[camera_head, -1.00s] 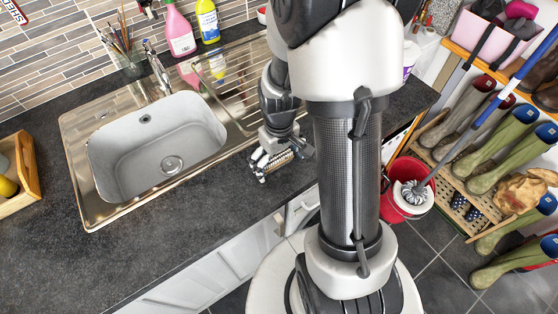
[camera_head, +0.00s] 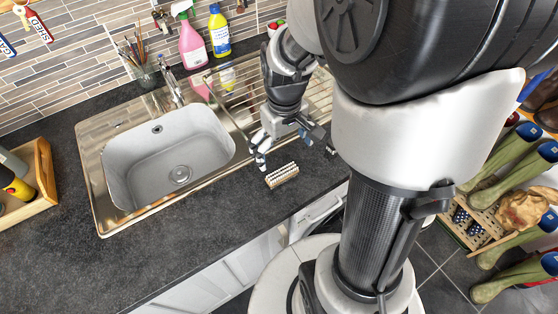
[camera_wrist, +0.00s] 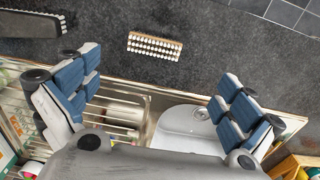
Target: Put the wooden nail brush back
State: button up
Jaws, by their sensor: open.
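The wooden nail brush (camera_head: 282,175) lies on the dark worktop, just in front of the steel sink unit's drainer. In the wrist view the brush (camera_wrist: 155,46) shows rows of pale bristle tufts facing up and a light wooden edge. My gripper (camera_head: 296,150) is open and empty, just behind the brush and apart from it in the head view. In the wrist view its blue-padded fingers (camera_wrist: 160,100) stand wide apart, with the brush beyond the gap between them. Nothing hides the brush.
The steel sink (camera_head: 170,165) lies to the left, with a wooden caddy (camera_head: 38,185) further left. A pink spray bottle (camera_head: 191,42), a yellow bottle (camera_head: 219,32) and a jar of brushes (camera_head: 146,72) stand behind. Boots on a rack (camera_head: 470,222) are at right. Worktop left of the brush is clear.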

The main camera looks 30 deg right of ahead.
jog(key=s+a+r+t, duration=0.4)
jog(key=s+a+r, duration=0.5)
jog(key=s+r, duration=0.3)
jog(key=shift+a+r, duration=0.4)
jog(key=shift+r, duration=0.5)
